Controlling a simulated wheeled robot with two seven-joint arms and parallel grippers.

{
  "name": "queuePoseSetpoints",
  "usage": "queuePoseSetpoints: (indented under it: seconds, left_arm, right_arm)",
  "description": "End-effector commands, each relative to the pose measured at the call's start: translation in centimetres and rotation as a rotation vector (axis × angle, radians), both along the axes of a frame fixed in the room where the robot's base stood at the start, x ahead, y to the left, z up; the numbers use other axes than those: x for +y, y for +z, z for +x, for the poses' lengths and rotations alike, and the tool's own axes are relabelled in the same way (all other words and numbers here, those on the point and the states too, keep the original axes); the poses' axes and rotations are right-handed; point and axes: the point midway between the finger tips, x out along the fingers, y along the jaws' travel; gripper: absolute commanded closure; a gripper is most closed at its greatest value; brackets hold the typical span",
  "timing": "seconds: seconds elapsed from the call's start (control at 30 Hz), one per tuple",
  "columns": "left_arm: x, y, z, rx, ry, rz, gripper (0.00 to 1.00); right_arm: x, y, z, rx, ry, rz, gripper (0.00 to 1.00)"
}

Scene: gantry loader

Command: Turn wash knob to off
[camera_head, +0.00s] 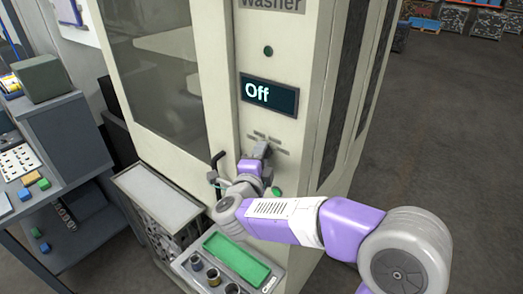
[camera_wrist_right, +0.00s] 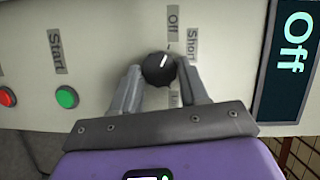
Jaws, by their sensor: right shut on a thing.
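The black wash knob (camera_wrist_right: 158,70) sits on the cream washer panel, between the two fingertips of my right gripper (camera_wrist_right: 160,76). The fingers touch it from both sides. Its white pointer mark leans toward the "Off" label (camera_wrist_right: 173,18). The display (camera_head: 269,94) reads "Off" in the head view and also in the wrist view (camera_wrist_right: 293,42). In the head view my right gripper (camera_head: 262,150) is at the panel below the display and hides the knob. My left gripper is not in view.
A green start button (camera_wrist_right: 67,97) and a red button (camera_wrist_right: 7,96) are on the same panel. A tray with a green pad (camera_head: 237,258) and small cups is below my right arm. A workbench with small blocks is at left; open floor lies at right.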

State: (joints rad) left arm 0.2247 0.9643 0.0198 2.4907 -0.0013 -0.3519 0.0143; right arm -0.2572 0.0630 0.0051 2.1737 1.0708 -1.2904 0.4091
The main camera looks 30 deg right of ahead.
Motion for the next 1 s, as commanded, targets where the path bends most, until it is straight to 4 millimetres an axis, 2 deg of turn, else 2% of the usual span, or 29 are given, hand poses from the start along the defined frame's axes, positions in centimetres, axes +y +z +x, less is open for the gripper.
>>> queuePoseSetpoints:
  seconds: [0.2, 0.7, 0.73, 0.87, 1.0]
  left_arm:
    - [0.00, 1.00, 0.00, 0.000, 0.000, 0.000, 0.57]
    - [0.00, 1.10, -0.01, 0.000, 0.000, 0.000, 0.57]
    - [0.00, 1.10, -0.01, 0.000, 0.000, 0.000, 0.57]
    - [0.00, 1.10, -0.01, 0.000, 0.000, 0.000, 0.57]
    - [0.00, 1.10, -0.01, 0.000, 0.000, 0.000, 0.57]
  right_arm:
    - [0.00, 0.12, -0.01, 0.058, -0.001, -0.023, 0.87]
    - [-0.01, 0.00, 0.00, 0.073, -0.001, -0.031, 0.87]
    - [-0.01, 0.00, 0.00, 0.073, -0.001, -0.031, 0.52]
    - [-0.01, 0.01, 0.00, 0.073, -0.001, -0.031, 0.32]
    - [-0.01, 0.04, 0.01, 0.071, -0.001, -0.031, 0.31]
